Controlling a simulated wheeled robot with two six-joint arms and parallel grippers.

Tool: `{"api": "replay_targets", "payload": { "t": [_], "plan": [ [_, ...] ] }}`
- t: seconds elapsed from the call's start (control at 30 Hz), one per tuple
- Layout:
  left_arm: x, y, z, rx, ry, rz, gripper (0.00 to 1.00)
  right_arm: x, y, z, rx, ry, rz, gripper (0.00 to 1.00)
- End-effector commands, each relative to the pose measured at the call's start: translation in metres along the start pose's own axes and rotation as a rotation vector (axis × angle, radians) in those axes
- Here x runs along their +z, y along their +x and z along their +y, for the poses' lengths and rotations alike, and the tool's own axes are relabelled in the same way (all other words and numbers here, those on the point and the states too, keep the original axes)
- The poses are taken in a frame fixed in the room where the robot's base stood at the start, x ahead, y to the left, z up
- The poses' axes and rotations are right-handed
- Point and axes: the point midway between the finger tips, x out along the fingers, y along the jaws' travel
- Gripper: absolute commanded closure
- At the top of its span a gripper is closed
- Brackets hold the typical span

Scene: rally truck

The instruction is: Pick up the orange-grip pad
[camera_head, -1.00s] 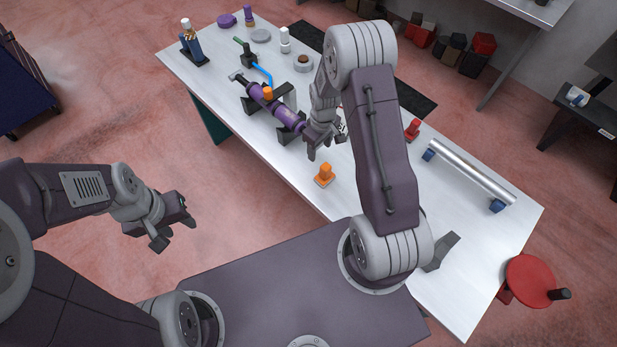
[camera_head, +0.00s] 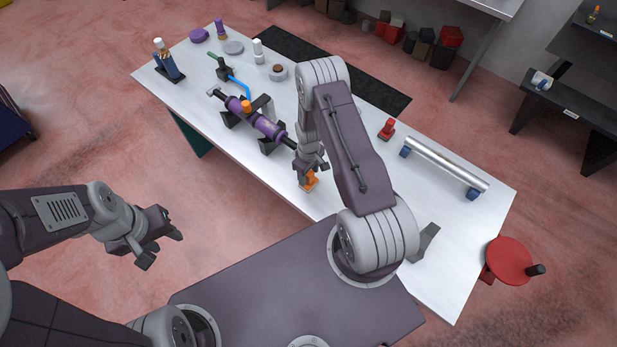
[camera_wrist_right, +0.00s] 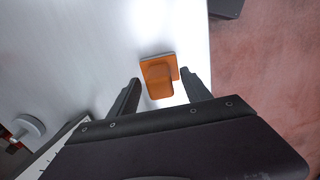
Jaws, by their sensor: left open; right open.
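The orange-grip pad (camera_head: 311,180) stands on the white table near its front edge, partly hidden behind my right gripper in the head view. In the right wrist view the orange-grip pad (camera_wrist_right: 158,78) shows just beyond the fingertips, roughly midway between them. My right gripper (camera_head: 311,172) is open and empty, above and close to the pad; its two fingers (camera_wrist_right: 157,82) also show in the wrist view. I cannot tell whether a finger touches the pad. My left gripper (camera_head: 163,248) is open and empty, off the table over the floor at the left.
A purple cylinder (camera_head: 268,126) lies on black stands left of my right gripper. A red-grip pad (camera_head: 387,129) and a silver tube (camera_head: 445,166) on blue supports are to the right.

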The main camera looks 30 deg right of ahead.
Motion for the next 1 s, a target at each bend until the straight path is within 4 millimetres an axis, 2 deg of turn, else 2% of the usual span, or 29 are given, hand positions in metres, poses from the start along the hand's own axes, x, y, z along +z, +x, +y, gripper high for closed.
{"api": "replay_targets", "payload": {
  "t": [0.1, 0.3, 0.33, 0.5, 0.53, 0.87, 1.0],
  "plan": [
    [0.0, -0.003, 0.0, 0.0, 0.0, 0.0, 0.59, 0.0, 0.011, 0.0, 0.0, 0.0, 0.0, 0.44],
    [0.0, -0.002, 0.0, 0.0, 0.0, -0.001, 0.59, -0.001, 0.013, 0.0, 0.001, 0.0, 0.001, 0.44],
    [0.0, -0.002, 0.0, 0.0, 0.0, -0.001, 0.59, -0.001, 0.013, 0.0, 0.001, 0.0, 0.001, 0.46],
    [0.0, -0.002, 0.0, 0.0, 0.0, -0.001, 0.59, -0.001, 0.013, 0.0, 0.001, 0.0, 0.001, 0.94],
    [0.0, -0.002, 0.0, 0.0, 0.0, -0.001, 0.59, -0.001, 0.013, 0.0, 0.001, 0.0, 0.001, 1.0],
    [0.0, -0.001, 0.0, 0.0, 0.0, 0.0, 0.59, -0.001, 0.011, 0.0, 0.001, 0.0, 0.002, 1.0],
    [0.001, 0.005, 0.0, 0.0, 0.0, 0.0, 0.59, -0.002, -0.001, 0.001, 0.002, 0.0, 0.004, 1.0]
  ]
}}
